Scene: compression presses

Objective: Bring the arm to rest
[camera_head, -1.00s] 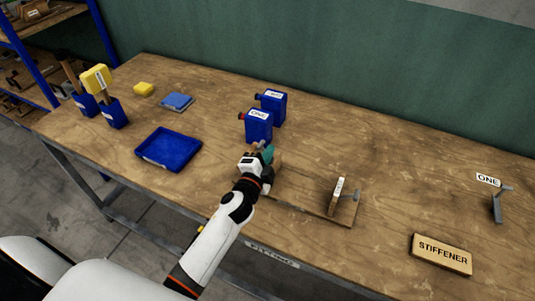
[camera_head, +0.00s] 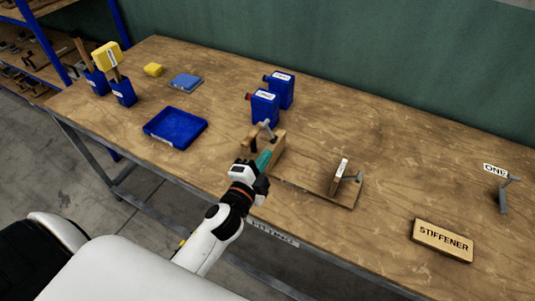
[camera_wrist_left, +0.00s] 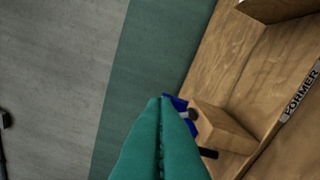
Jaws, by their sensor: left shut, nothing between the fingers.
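My left arm comes in from the lower left of the head view. Its gripper (camera_head: 264,160) has teal fingers, shut and empty, over the front part of the table beside a wooden block with a grey clamp (camera_head: 266,131). In the left wrist view the two teal fingers (camera_wrist_left: 160,105) lie together, with a wooden block (camera_wrist_left: 222,128) behind and to the right of their tips. My right gripper is not in view.
The wooden table (camera_head: 400,150) holds a board with an upright labelled piece (camera_head: 340,176), two blue canisters (camera_head: 264,107), a blue tray (camera_head: 175,128), a stiffener block (camera_head: 443,240) and a grey bracket (camera_head: 504,195). Blue holders (camera_head: 124,92) stand far left. The right-hand tabletop has free room.

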